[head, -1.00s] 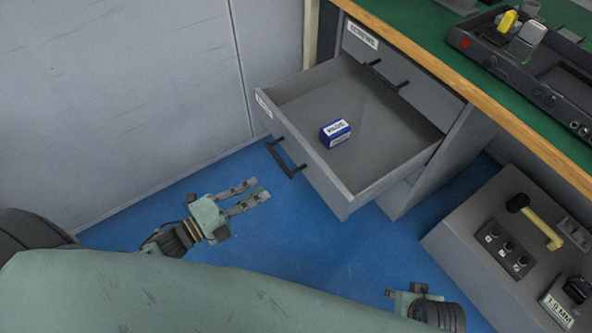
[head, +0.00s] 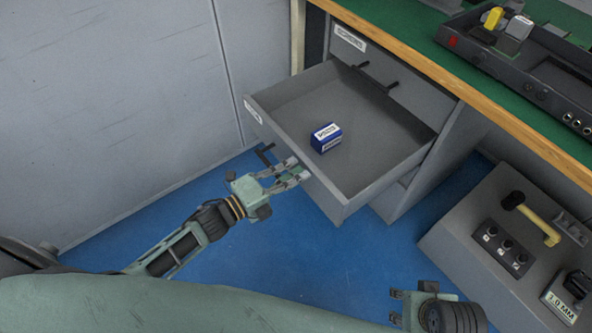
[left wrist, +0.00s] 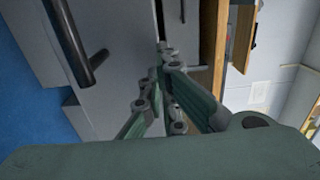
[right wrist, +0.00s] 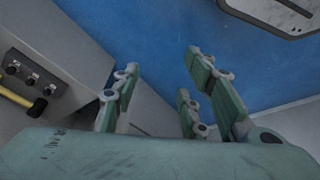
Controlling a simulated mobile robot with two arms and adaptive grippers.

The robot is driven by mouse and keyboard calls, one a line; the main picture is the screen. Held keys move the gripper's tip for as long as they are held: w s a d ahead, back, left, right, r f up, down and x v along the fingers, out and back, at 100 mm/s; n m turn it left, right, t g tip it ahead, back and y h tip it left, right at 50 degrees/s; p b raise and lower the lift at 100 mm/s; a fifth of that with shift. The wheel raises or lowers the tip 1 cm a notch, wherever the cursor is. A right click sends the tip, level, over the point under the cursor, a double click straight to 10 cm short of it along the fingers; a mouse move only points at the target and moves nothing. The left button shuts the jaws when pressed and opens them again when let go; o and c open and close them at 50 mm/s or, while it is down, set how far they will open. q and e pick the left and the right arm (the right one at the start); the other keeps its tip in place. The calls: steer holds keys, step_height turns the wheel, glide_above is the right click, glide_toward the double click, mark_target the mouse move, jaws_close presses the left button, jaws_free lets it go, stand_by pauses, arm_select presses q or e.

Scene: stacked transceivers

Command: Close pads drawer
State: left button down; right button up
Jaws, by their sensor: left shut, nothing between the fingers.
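The pads drawer (head: 325,194) is pulled well out from the grey cabinet, with a blue and white box (head: 326,138) inside. Its front carries a white label and a dark bar handle (head: 265,153), partly hidden by my left gripper. My left gripper (head: 292,173) is shut and empty, close to the drawer front and to the right of the handle. I cannot tell whether it touches. The left wrist view shows a dark bar handle (left wrist: 85,55) left of the fingers. My right gripper (right wrist: 162,68) is open and empty, low at the front in the head view (head: 396,306).
A shut drawer (head: 360,60) with a dark handle is above the open one. The green bench top (head: 400,22) has a wooden edge and bears a dark tray (head: 540,85). A grey control box (head: 470,225) with a yellow-handled lever stands at right. Blue floor is clear in front.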

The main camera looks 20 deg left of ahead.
arm_select(q)
steer(key=shift+w+d, duration=0.25)
steer(key=shift+w, duration=0.05)
arm_select(e)
steer(key=shift+s+r, duration=0.1)
steer(key=shift+r, duration=0.1)
